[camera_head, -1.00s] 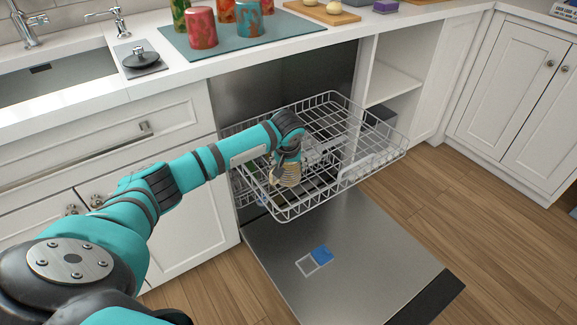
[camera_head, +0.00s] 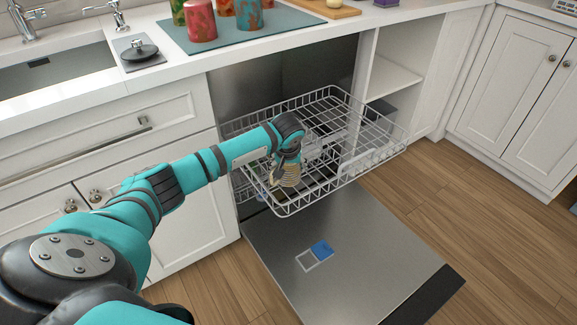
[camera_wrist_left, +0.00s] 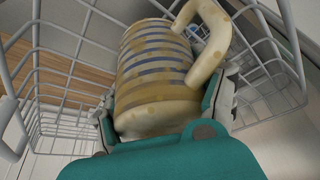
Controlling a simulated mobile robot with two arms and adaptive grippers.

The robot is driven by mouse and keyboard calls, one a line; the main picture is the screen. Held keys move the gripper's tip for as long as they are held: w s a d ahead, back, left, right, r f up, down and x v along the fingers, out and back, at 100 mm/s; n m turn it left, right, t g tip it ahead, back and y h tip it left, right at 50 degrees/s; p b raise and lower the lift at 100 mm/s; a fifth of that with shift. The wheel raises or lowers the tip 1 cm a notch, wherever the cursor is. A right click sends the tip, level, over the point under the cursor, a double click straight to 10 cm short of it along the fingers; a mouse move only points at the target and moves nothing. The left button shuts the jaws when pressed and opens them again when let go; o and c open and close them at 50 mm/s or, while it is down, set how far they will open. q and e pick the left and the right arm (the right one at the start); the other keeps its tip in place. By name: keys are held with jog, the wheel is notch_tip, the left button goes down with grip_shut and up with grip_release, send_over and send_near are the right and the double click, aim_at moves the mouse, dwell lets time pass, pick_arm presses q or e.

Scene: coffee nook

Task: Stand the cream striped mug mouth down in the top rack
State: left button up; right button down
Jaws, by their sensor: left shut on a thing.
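The cream striped mug (camera_head: 288,178) is cream with dark bands and brown speckles. My left gripper (camera_head: 289,160) is shut on it, reaching down from above inside the left part of the pulled-out top rack (camera_head: 372,162). In the left wrist view the mug (camera_wrist_left: 155,75) lies between the two fingers (camera_wrist_left: 165,110), its handle to the upper right and rack wires around it. Its rounded closed end faces my palm; its mouth is hidden. I cannot tell whether it touches the rack floor. My right gripper is not in view.
The dishwasher door (camera_head: 345,255) is folded down in front, with a blue square on it. Cabinets flank the opening. On the counter above, several colored mugs stand on a teal mat (camera_head: 250,38). The rack's right part looks empty.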

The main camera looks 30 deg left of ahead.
pick_arm(q)
jog(key=shift+f, duration=0.35)
jog(key=o, duration=1.5)
